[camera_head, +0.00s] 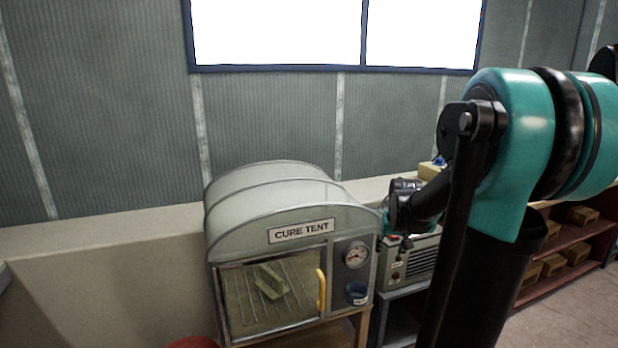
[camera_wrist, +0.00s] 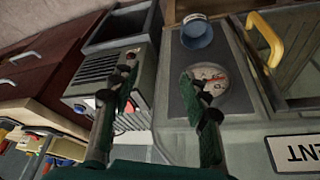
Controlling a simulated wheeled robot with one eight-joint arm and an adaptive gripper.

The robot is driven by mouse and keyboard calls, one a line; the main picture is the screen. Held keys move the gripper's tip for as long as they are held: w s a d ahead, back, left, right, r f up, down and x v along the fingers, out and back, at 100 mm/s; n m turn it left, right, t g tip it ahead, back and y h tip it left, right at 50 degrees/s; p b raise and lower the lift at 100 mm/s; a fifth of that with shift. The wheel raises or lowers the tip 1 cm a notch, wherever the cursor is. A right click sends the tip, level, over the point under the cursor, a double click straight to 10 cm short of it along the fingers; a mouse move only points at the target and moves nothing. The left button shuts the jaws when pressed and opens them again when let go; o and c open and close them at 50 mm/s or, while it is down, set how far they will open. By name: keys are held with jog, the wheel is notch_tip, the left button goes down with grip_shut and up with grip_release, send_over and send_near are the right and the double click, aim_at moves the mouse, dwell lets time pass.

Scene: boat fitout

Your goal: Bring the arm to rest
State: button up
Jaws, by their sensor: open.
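My arm, teal and black, rises large at the right of the head view and reaches back toward the wall. My gripper (camera_wrist: 160,78) shows in the wrist view with its two fingers apart and nothing between them. In the head view its end is small and partly hidden, just right of the grey cure tent (camera_head: 265,205). In the wrist view the fingers lie over the tent's gauge panel and a grey vented box (camera_wrist: 108,80). I cannot tell the exact gap to either.
The tent's glazed door, with a yellow handle (camera_head: 321,289), looks shut; a pale green piece (camera_head: 270,281) lies on the rack inside. Red-brown shelves (camera_head: 560,262) with boxes stand at right.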

jog(key=s+a+f, duration=0.2)
jog(key=s+f, duration=0.1)
jog(key=s, duration=0.4)
jog(key=s+a+f+n, duration=0.1)
jog(key=s+a+f, duration=0.1)
jog(key=s, duration=0.5)
jog(key=s+a+f, duration=0.2)
jog(key=s+f, duration=0.2)
jog(key=s, duration=0.3)
jog(key=shift+s+a+y, duration=0.15)
jog(key=shift+y, duration=0.15)
